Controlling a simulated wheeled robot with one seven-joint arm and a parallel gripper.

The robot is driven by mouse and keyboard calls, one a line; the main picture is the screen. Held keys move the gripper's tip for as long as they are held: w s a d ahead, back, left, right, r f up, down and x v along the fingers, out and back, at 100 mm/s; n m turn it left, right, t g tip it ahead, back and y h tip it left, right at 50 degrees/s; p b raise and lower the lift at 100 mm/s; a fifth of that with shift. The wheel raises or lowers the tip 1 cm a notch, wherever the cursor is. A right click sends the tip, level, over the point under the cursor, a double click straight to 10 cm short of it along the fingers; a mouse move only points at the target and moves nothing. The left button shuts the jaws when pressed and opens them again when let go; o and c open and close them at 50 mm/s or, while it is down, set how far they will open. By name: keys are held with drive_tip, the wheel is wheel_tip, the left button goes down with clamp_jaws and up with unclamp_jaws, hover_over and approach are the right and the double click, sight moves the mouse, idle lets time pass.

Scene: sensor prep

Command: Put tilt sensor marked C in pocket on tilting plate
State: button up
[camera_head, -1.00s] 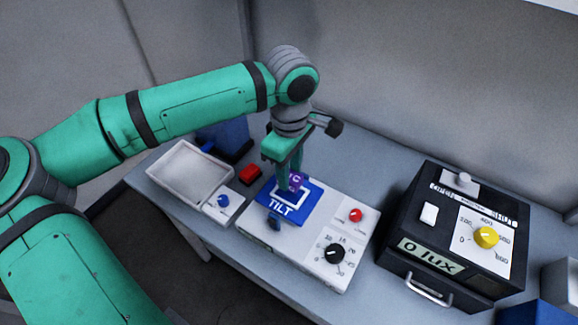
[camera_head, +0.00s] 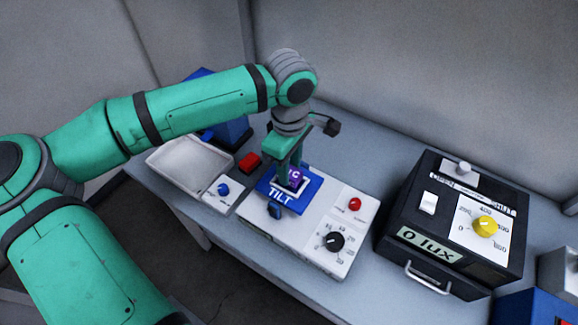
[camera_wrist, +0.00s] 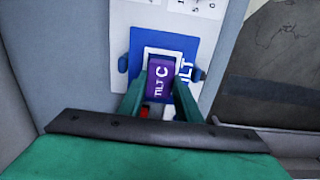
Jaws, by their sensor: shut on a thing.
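The purple tilt sensor marked C (camera_wrist: 161,80) is between the fingers of my gripper (camera_wrist: 158,100), which is shut on it. The wrist view shows its "TILT C" label inside the white-edged pocket area of the blue tilting plate (camera_wrist: 139,45). In the head view the sensor (camera_head: 294,177) sits low at the blue plate marked TILT (camera_head: 308,194), with my gripper (camera_head: 288,172) pointing down above it. The fingers hide part of the pocket, and I cannot tell whether the sensor is fully seated.
The white tilt unit (camera_head: 310,230) has a black dial (camera_head: 332,241) and a red button (camera_head: 355,204). A black lux box (camera_head: 455,215) stands right, with bare table between.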

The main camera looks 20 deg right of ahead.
drive_tip(key=shift+f, duration=0.3)
idle(0.6)
drive_tip(key=shift+s+d, duration=0.15)
idle(0.4)
drive_tip(key=shift+f, duration=0.4)
idle(0.9)
drive_tip(key=o, duration=1.4)
drive_tip(key=shift+w+r, duration=0.1)
drive_tip(key=shift+w, duration=0.1)
drive_tip(key=shift+a+r, duration=0.2)
drive_tip(key=shift+r, duration=1.3)
drive_tip(key=shift+d+r, duration=0.15)
drive_tip(key=shift+r, duration=0.85)
drive_tip(key=shift+s+r, duration=0.1)
drive_tip(key=shift+r, duration=1.3)
